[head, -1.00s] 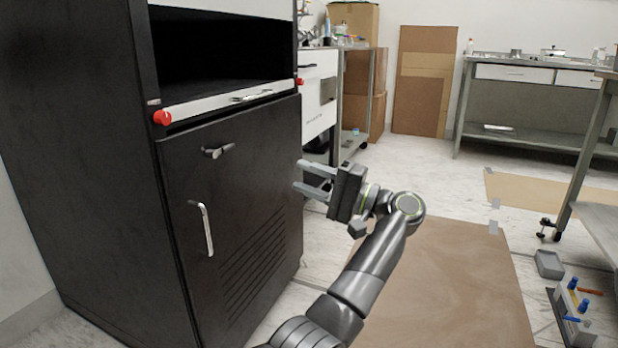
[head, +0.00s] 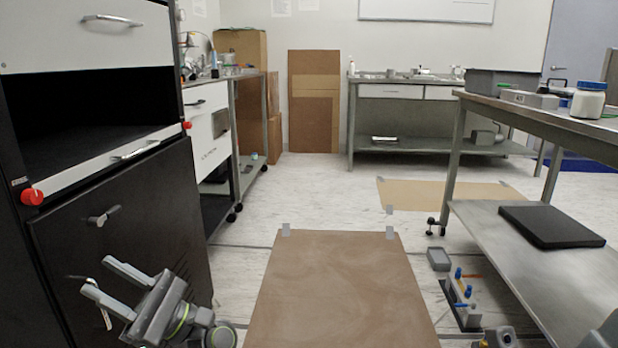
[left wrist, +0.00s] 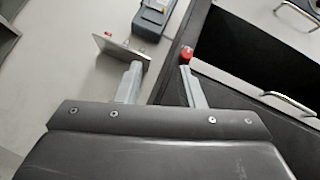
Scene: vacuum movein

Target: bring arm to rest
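My left gripper (head: 95,275) is at the lower left of the head view, in front of the black cabinet (head: 150,215). Its two grey fingers are apart with nothing held between them. The left wrist view also shows the open fingers (left wrist: 160,70), with the cabinet's dark opening and a red knob beyond them. I cannot tell from the head view how far the fingertips are from the cabinet door. My right gripper is not clearly seen.
A brown mat (head: 335,290) lies on the floor ahead. A metal workbench (head: 530,120) with a lower shelf stands at right.

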